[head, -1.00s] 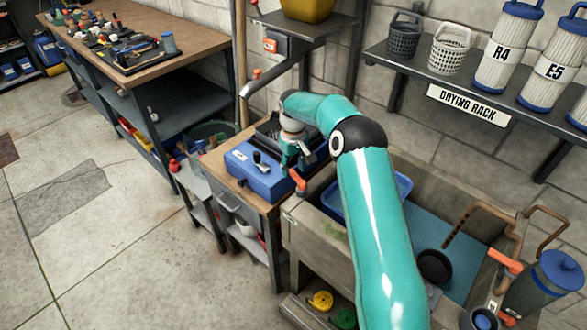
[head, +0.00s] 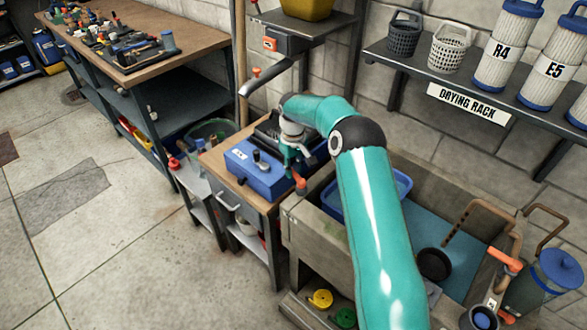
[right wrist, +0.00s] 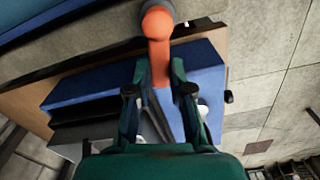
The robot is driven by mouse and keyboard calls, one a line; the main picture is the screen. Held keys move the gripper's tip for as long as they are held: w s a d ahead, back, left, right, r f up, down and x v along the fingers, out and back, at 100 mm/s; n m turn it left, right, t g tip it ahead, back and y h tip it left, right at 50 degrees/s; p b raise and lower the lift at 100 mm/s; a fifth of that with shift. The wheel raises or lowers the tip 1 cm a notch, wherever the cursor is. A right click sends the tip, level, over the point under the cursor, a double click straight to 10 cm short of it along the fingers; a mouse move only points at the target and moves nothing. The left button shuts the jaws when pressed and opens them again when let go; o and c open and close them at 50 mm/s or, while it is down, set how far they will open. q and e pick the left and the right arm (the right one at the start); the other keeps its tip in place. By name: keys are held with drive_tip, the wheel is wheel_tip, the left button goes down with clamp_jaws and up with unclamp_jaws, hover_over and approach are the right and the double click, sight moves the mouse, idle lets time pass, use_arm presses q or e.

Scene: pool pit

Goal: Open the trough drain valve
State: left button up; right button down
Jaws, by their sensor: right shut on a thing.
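The trough (head: 300,228) is a grey basin at centre right. An orange lever (head: 301,187) sits at its left end, beside the wooden bench. In the right wrist view, the orange lever (right wrist: 158,55) runs from a round grey pivot down between the fingers. My right gripper (head: 292,160) is shut on this lever; in the right wrist view its two green fingers (right wrist: 160,88) stand on either side of it. In the head view the arm and gripper partly hide the lever. My left gripper is not in view.
A blue box (head: 258,168) lies on the small bench close to the gripper. A tap spout (head: 268,80) hangs above. Another orange handle (head: 505,261) is at the trough's right end. The drying rack (head: 440,72) is on the wall. The floor at left is clear.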

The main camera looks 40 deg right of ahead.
drive_tip(key=a+n, duration=0.1)
drive_tip(key=n, duration=0.2)
drive_tip(key=shift+a+b, duration=0.1)
drive_tip(key=shift+b, duration=0.3)
drive_tip(key=c, duration=1)
unclamp_jaws()
drive_tip(key=shift+c, duration=0.2)
drive_tip(key=shift+r, duration=0.15)
wheel_tip(320, 180, up, 12)
drive_tip(key=shift+f, duration=0.2)
